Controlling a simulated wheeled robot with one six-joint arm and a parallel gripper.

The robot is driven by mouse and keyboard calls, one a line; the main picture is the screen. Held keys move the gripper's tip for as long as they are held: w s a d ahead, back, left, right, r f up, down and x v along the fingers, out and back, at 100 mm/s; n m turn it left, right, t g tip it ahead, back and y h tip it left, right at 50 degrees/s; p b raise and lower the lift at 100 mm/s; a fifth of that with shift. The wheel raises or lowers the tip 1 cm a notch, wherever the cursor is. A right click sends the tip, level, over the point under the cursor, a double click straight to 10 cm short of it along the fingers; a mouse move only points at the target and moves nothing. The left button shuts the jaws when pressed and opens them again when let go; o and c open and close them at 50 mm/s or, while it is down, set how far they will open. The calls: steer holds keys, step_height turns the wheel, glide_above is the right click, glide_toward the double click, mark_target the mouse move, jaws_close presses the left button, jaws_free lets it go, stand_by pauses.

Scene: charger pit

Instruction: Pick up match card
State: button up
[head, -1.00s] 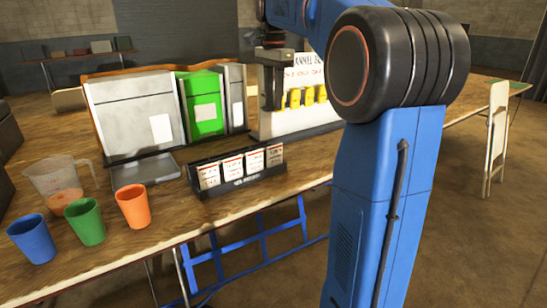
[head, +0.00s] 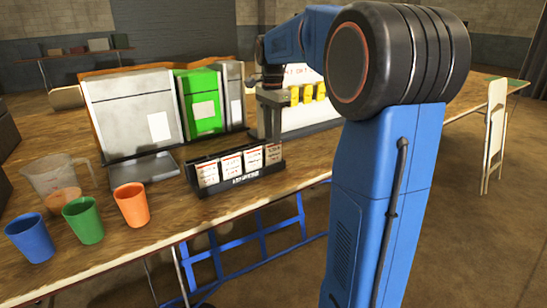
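Several white match cards (head: 231,165) with red bands stand side by side in a black holder (head: 240,182) on the wooden table. The holder's front lettering is too small to read. My gripper (head: 269,134) points down just above and behind the right end of the holder, near the rightmost card (head: 272,153). It looks close to that card, but I cannot tell whether it touches. Its fingers are small and dark here, so their opening cannot be told. All the cards I can see still stand in the holder.
Grey machines (head: 132,115) and a green one (head: 202,103) stand behind the holder. A white board with yellow items (head: 310,105) is behind my gripper. Blue (head: 30,240), green (head: 84,222) and orange (head: 131,206) cups and a clear jug (head: 58,180) stand left. Bare tabletop lies in front.

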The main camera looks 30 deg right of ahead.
mark_target(273, 146)
steer(key=shift+s+f, duration=0.2)
steer(key=shift+f, duration=2.35)
jaws_close()
